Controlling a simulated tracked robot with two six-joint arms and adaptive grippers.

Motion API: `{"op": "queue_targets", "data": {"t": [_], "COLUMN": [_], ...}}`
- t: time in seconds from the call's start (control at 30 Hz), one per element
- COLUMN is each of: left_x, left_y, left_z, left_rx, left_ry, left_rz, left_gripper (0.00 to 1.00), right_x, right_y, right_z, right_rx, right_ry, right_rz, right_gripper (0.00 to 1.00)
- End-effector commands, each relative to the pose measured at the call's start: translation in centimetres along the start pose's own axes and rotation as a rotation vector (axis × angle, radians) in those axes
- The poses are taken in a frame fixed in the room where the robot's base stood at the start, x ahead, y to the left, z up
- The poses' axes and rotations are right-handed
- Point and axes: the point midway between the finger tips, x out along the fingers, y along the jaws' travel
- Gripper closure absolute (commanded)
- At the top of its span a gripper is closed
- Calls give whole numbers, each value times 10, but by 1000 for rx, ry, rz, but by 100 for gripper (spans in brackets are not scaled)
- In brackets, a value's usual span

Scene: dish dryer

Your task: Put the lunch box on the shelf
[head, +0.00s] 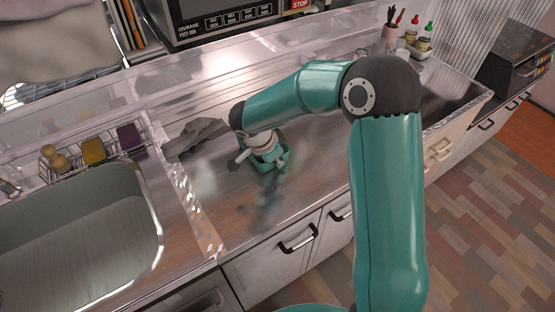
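My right arm reaches from the lower right over the counter and bends down at the wrist. My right gripper (262,162) is low over the counter's middle, in front of a grey, cloth-like thing (196,138). The wrist hides much of the gripper, so I cannot tell whether the fingers are open or shut. I cannot make out a lunch box with certainty. A metal ledge (215,62) runs along the back of the counter; I cannot tell if it is the shelf. My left gripper is out of view.
A sink (85,240) fills the lower left, with a wire rack (108,158) of sponges behind it. A black appliance (240,22) stands at the back. Several bottles and jars (412,38) stand at the back right. The counter front (230,215) is clear.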

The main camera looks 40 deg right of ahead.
Motion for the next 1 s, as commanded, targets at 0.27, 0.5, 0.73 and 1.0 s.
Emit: {"op": "queue_targets", "data": {"t": [0.27,0.5,0.73,1.0], "left_x": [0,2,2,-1], "left_y": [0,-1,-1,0], "left_z": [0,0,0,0], "left_rx": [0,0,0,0], "left_ry": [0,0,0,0], "left_rz": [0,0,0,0], "left_gripper": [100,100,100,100], "right_x": [4,5,5,0], "right_y": [0,0,0,0], "right_z": [1,2,2,1], "right_rx": [2,1,1,1], "right_ry": [-1,0,0,0], "right_rz": [-2,-1,-1,-3], "right_gripper": [100,81,69,69]}}
